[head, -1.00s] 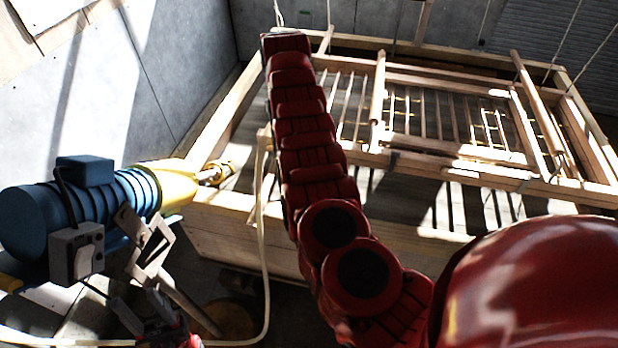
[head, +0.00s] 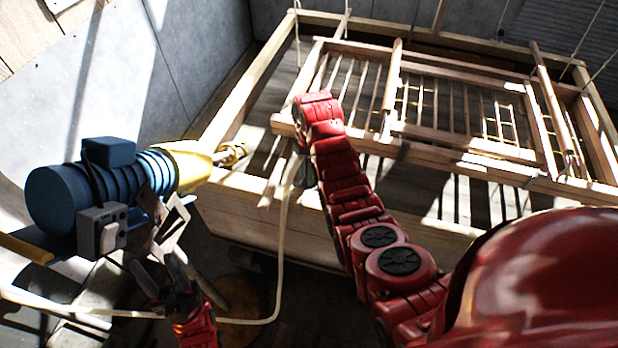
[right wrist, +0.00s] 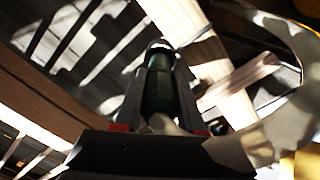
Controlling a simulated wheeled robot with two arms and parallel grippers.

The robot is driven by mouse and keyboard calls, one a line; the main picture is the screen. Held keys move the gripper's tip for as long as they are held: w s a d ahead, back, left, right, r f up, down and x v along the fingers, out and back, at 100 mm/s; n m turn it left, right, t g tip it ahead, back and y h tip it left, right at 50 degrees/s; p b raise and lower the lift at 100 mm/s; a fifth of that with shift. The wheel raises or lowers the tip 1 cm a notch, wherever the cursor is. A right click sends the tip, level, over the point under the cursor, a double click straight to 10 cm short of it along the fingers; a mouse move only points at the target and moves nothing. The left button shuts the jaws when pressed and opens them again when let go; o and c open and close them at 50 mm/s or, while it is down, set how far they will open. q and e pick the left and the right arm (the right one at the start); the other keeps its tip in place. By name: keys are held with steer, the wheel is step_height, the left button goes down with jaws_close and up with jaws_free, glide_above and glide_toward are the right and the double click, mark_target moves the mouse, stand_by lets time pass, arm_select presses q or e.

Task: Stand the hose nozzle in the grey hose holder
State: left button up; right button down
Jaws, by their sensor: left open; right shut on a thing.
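My right gripper (right wrist: 160,95) is shut on the dark green hose nozzle (right wrist: 158,85), which lies along the fingers in the right wrist view. In the head view the red right arm reaches over the front edge of the timber frame; its gripper and the nozzle are mostly hidden there. A pale hose (head: 283,225) hangs from that arm's end. A grey slotted bracket (head: 172,226) beside the pump looks like the hose holder, though I cannot be sure. My left gripper (head: 163,277) is open, just below this bracket; I cannot tell whether they touch.
A blue and yellow pump (head: 110,190) with a grey switch box (head: 103,232) stands at the left. A hanging timber mould (head: 300,225) with slats and bars fills the middle and right. The hose loops across the floor to the left.

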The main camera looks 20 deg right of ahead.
mark_target(309, 177)
steer(key=shift+f, duration=0.2)
steer(key=shift+s+f+p, duration=0.1)
steer(key=shift+f+p, duration=0.3)
steer(key=shift+f, duration=0.2)
steer(key=shift+f+p, duration=0.35)
steer(key=shift+f, duration=0.7)
steer(key=shift+f, duration=0.1)
steer(key=shift+f+b, duration=0.3)
steer(key=shift+b, duration=0.1)
steer(key=c, duration=0.8)
jaws_free()
steer(key=shift+o, duration=0.2)
